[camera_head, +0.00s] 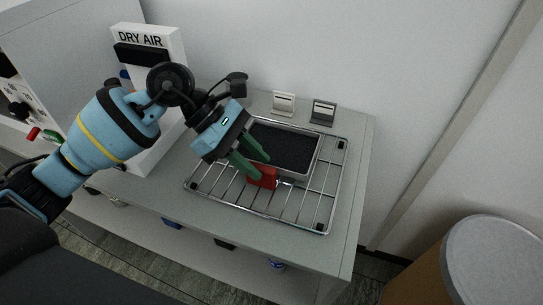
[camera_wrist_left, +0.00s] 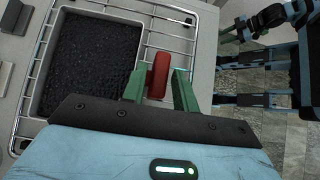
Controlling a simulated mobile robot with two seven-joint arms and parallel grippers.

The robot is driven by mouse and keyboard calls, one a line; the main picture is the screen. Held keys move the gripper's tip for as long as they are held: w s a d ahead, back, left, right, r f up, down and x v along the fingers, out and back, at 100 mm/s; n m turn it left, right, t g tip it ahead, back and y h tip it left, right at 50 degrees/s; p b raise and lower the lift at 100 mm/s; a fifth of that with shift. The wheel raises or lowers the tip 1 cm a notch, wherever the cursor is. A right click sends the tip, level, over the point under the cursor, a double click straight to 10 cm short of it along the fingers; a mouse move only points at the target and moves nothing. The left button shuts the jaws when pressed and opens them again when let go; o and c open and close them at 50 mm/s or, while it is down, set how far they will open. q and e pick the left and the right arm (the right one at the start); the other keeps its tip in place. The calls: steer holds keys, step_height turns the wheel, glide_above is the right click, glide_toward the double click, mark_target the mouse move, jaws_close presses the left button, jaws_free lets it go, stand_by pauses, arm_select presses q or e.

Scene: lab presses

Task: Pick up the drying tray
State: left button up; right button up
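The drying tray (camera_head: 318,152) is a shallow grey rectangular tray filled with dark granules, with a red handle (camera_head: 262,178) on its near side. It sits on a wire rack (camera_head: 333,200) on the grey bench. In the left wrist view the tray (camera_wrist_left: 52,42) lies to the left and its red handle (camera_wrist_left: 158,76) stands between my green fingers. My left gripper (camera_head: 252,164) reaches down over the handle and is open, with a narrow gap beside the handle. In the left wrist view, blue and black parts of my other arm show at the upper right; its finger state is unclear.
A white DRY AIR unit (camera_head: 150,80) stands left of the rack. Two small stands, one light (camera_head: 284,103) and one grey (camera_head: 323,112), sit behind the tray by the wall. A drum with a grey lid (camera_head: 490,255) stands on the floor at the right.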

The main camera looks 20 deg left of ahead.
arm_select(q)
steer(key=x, duration=0.4)
steer(key=shift+f, duration=0.1)
jaws_close()
